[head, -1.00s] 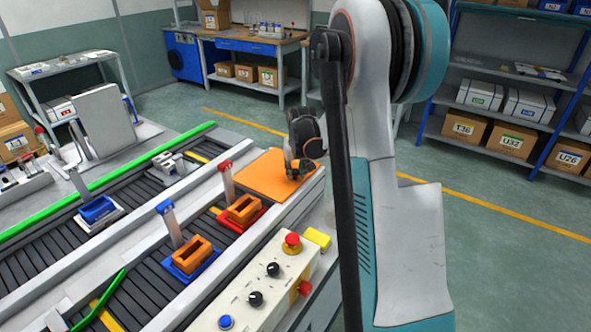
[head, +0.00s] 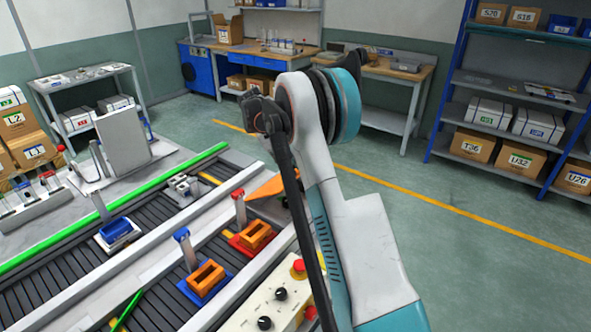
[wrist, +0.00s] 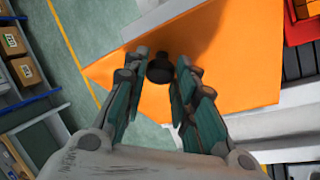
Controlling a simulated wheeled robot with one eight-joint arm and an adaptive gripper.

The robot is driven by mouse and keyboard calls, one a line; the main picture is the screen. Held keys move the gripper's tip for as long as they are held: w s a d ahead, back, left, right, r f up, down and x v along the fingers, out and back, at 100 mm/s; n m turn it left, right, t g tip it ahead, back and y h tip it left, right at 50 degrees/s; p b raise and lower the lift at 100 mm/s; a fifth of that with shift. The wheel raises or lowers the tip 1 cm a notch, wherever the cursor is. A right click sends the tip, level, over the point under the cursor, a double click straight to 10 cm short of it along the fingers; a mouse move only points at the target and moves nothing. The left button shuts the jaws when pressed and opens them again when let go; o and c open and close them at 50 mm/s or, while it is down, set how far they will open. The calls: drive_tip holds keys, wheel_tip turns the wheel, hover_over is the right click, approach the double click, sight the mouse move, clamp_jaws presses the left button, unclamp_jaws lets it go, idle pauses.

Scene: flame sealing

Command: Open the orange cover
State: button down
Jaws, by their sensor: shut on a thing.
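The orange cover (head: 267,187) is at the end of the conveyor in the head view, partly hidden by my arm; only a narrow piece of it shows. In the wrist view the orange cover (wrist: 230,75) is a flat plate with a dark knob (wrist: 160,70) on it. My gripper (wrist: 160,65) is shut on this knob, with one finger on each side. In the head view the fingers and their contact with the knob are hidden or too small to tell. How far the cover is tilted is unclear.
An orange part in a red holder (head: 251,238) and one in a blue holder (head: 206,283) stand on the conveyor. A control panel (head: 283,298) with knobs and a red button is in front. Shelves with boxes (head: 515,155) stand at the right; the floor between is open.

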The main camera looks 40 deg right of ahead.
drive_tip(key=shift+w+a+r+g+h+p, duration=0.2)
drive_tip(key=shift+w+r+g+p, duration=0.15)
drive_tip(key=shift+w+r, duration=0.15)
drive_tip(key=shift+w+a+r+g+h+p, duration=0.1)
drive_tip(key=shift+w+a+r+g+p, duration=0.1)
drive_tip(key=shift+w+r+g, duration=0.3)
drive_tip(key=shift+w+a+r+n+g+h+p, duration=0.2)
drive_tip(key=shift+w+g+p, duration=0.1)
drive_tip(key=shift+w, duration=0.3)
drive_tip(key=shift+w+a+r+n+g+h+p, duration=0.1)
drive_tip(key=shift+w+a+r+g+p, duration=0.15)
drive_tip(key=shift+w, duration=0.35)
drive_tip(key=c, duration=1.3)
unclamp_jaws()
drive_tip(key=shift+w, duration=0.1)
drive_tip(key=v, duration=0.7)
